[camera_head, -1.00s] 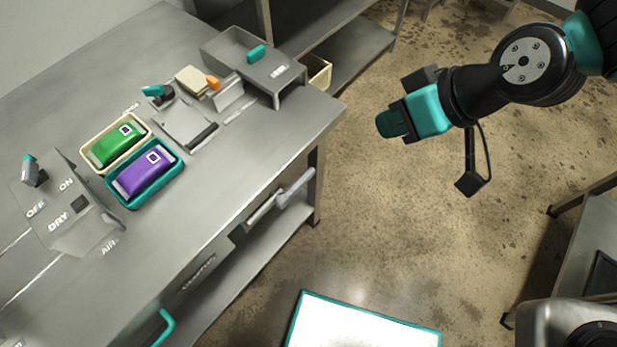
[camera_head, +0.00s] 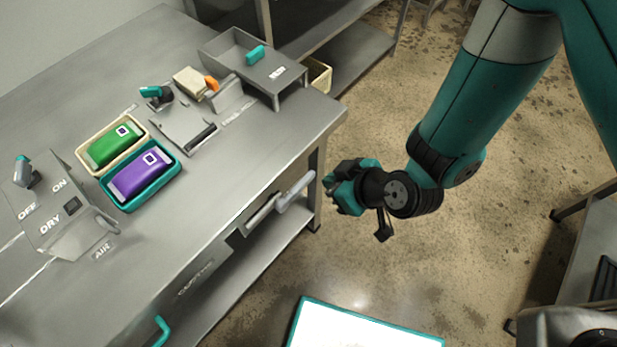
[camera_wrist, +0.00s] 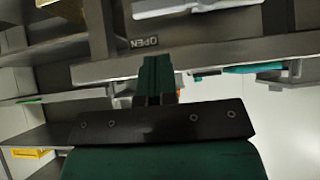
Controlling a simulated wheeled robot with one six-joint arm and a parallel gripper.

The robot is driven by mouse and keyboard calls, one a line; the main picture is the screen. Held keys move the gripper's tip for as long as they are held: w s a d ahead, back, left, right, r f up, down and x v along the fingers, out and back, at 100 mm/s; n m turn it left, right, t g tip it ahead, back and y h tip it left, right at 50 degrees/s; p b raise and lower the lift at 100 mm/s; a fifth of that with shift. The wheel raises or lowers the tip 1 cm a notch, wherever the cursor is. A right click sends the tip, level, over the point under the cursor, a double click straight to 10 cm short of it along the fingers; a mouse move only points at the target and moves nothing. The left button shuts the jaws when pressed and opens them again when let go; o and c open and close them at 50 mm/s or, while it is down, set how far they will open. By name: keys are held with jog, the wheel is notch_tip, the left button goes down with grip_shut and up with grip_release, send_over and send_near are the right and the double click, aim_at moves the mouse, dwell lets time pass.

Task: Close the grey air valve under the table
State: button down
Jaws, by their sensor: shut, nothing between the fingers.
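The grey air valve (camera_head: 295,191) shows as a light grey lever on the front side of the table (camera_head: 225,210), below the top and near its right end. It sticks out at a slant beside a second pale bar. In the wrist view a pale grey part (camera_wrist: 195,8), apparently the lever, is cut off by the top edge, above a panel marked OPEN. My gripper (camera_head: 332,186) is just right of the lever in the head view, apart from it as far as I can tell. Its teal fingers (camera_wrist: 157,78) are shut and empty, pointing at the table's side.
A green pack (camera_head: 114,147) and a purple pack (camera_head: 140,175) lie in trays on the table. A teal handle (camera_head: 161,331) sticks out lower along the front. A lower shelf (camera_head: 240,270) runs under the table.

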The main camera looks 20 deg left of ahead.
aim_at(308, 181)
jog(key=p+x, duration=0.1)
jog(key=x, duration=0.8)
jog(key=shift+a+f, duration=0.1)
jog(key=shift+a, duration=0.1)
jog(key=shift+f, duration=0.15)
